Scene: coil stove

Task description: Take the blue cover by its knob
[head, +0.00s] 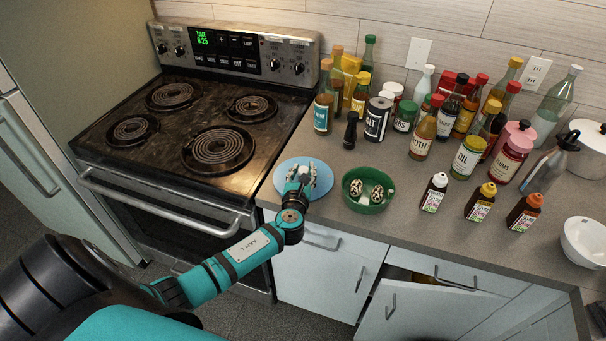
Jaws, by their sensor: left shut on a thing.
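The blue cover (283,181) is a flat light-blue disc on the counter, just right of the stove and near the counter's front edge. My left gripper (302,172) is over the cover's middle, shut on its knob. My right gripper is not in view.
A green bowl (367,198) with two speckled objects sits just right of the cover. Several bottles and jars crowd the counter behind. Three small sauce bottles (481,201) stand farther right. The coil stove (190,120) is at left. A cabinet door (415,312) below hangs open.

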